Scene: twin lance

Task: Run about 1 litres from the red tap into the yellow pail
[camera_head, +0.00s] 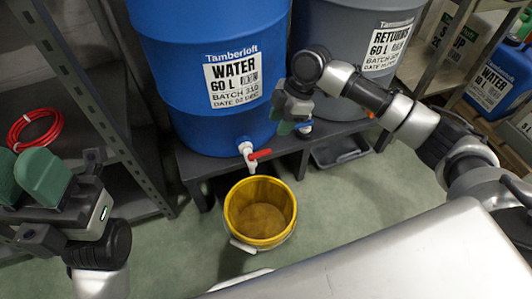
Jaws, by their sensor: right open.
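The blue drum (180,60), labelled Tamberloft WATER 60 L, stands on a dark low bench. Its white tap with a red lever (260,154) sticks out low at its front. The yellow pail (232,222) stands upright on the floor below and slightly in front of the tap, its white handle grip at the near side. No stream shows; I cannot tell whether the pail holds liquid. My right gripper (293,127) is open beside the blue drum, up and right of the red lever, apart from it. My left gripper (21,178), with green pads spread, is empty at far left.
A grey drum (340,25) labelled RETURNS stands right of the blue one, its own tap partly behind my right gripper. A dark tray (338,152) lies under the bench (205,166). A red hose coil (35,129) is on the left shelf. Floor is clear around the pail.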

